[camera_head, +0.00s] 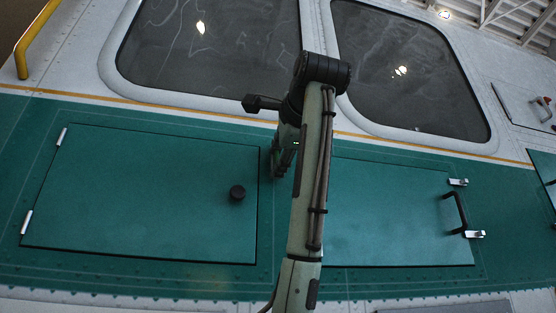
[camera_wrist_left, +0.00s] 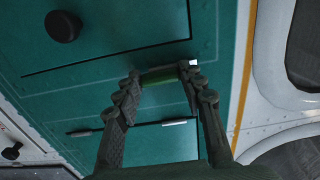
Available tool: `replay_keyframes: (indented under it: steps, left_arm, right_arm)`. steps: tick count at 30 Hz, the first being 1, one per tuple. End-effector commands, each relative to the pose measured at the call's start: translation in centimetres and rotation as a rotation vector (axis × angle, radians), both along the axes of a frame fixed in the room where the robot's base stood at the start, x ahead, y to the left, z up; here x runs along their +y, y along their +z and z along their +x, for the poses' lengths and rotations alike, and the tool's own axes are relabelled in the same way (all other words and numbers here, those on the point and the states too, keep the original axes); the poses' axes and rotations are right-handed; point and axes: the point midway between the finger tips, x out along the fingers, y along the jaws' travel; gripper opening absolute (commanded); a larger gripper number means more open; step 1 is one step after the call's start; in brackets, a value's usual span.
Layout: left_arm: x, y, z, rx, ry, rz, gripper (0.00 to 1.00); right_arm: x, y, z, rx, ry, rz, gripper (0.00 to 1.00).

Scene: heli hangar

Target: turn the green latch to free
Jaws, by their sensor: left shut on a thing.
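The green latch (camera_wrist_left: 160,76) shows in the left wrist view as a short dark-green piece between my fingertips, near a panel edge. My left gripper (camera_wrist_left: 163,80) is shut on it. In the head view my left gripper (camera_head: 279,165) is against the helicopter's green side, between two teal panels, and the latch is hidden there by the gripper and arm. The latch's exact turn angle cannot be told. My right gripper is in neither view.
The left teal panel (camera_head: 145,195) has a black knob (camera_head: 237,192) close to my gripper. The right panel (camera_head: 390,215) has a black handle (camera_head: 457,213) at its right edge. Windows (camera_head: 215,45) lie above. My left arm covers the middle.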

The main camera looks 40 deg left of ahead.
Motion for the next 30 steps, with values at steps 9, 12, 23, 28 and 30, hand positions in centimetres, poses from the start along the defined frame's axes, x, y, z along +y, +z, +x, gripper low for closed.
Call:
replay_keyframes:
  steps: [9,12,23,28,30]
  left_arm:
    - [-0.04,-0.03,0.00,0.028,0.000,0.023,0.10]
    - [-0.04,-0.03,0.00,0.029,-0.001,0.023,0.10]
    - [-0.04,-0.03,0.01,0.027,-0.001,0.022,0.60]
    - [-0.03,-0.02,0.02,0.027,0.000,0.022,0.60]
    - [-0.03,-0.02,0.02,0.027,0.000,0.023,0.60]
  right_arm:
    - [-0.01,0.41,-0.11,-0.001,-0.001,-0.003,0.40]
    - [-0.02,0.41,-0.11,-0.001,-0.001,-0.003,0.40]
    - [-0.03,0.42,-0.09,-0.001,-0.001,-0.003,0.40]
    - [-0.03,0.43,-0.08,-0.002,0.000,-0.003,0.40]
    - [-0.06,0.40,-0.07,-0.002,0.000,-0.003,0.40]
